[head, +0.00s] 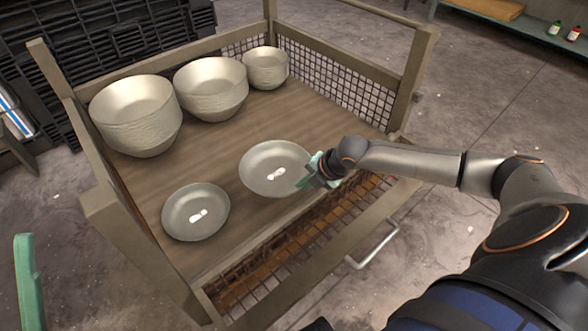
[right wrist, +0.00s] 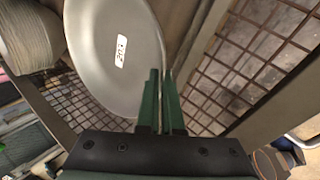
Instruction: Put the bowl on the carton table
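A shallow grey-white bowl (head: 268,165) with a white label is near the front right of the wooden table (head: 140,190), which has a raised frame and mesh sides. Another shallow bowl (head: 190,205) lies to its left. My right gripper (head: 310,172) is at the right rim of the first bowl. In the right wrist view its green fingers (right wrist: 161,85) are almost together at the edge of the bowl (right wrist: 100,45), apparently pinching the rim. Whether the bowl is clear of the tabletop cannot be told. My left gripper does not show.
Black crates (head: 110,40) stand behind on the left. A green upright piece (head: 28,285) is at the lower left. Wooden rails and posts border the table.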

